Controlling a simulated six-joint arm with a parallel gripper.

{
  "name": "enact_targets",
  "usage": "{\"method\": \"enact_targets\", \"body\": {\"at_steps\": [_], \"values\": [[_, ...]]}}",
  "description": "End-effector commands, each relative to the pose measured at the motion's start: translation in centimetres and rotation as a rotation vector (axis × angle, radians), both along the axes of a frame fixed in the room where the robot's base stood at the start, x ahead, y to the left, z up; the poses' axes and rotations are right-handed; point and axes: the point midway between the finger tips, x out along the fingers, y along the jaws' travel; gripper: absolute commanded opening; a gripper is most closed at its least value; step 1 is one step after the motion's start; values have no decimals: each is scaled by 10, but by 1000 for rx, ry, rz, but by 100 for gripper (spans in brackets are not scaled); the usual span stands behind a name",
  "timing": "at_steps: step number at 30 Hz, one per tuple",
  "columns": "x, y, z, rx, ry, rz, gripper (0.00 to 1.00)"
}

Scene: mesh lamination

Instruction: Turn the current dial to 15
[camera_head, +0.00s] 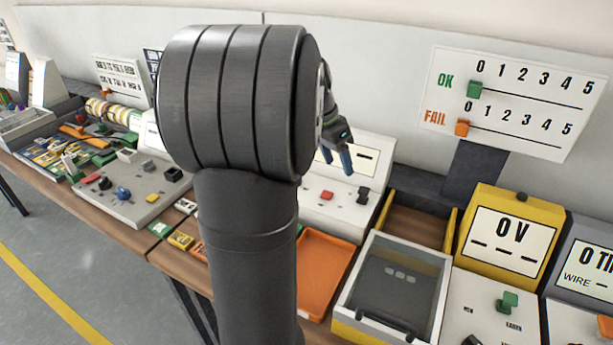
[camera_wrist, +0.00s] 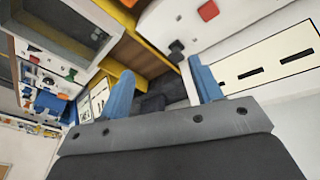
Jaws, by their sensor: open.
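A white machine (camera_head: 325,215) stands behind my arm, with a red button (camera_head: 327,195) and a dark knob (camera_head: 363,195) on its sloped top. I cannot read a label that marks the knob as the current dial. My gripper (camera_head: 337,161) hangs above this machine, with blue fingers apart and nothing between them. In the wrist view, my gripper (camera_wrist: 160,72) is open; the dark knob (camera_wrist: 177,47) and red button (camera_wrist: 208,10) lie beyond its fingers, apart from them. A display with dark dashes (camera_wrist: 265,62) is on the right. My arm hides part of the machine.
An orange tray (camera_head: 322,270) and a clear-lidded yellow box (camera_head: 395,285) stand in front. A yellow meter reads 0 V (camera_head: 508,235) at right. A grey panel with several knobs (camera_head: 130,190) is at left. An OK/FAIL board (camera_head: 515,100) stands behind.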

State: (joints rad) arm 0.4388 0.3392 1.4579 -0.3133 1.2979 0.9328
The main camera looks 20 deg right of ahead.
Motion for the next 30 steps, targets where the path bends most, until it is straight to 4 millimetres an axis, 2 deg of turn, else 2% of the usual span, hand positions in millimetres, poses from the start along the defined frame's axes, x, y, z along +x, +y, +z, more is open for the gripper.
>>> {"method": "enact_targets", "body": {"at_steps": [3,18,24,30], "values": [[28,5,4,57,52,222,59],[129,40,17,251,182,1244,59],[155,53,21,282,192,1554,59],[163,58,20,288,195,1671,59]]}}
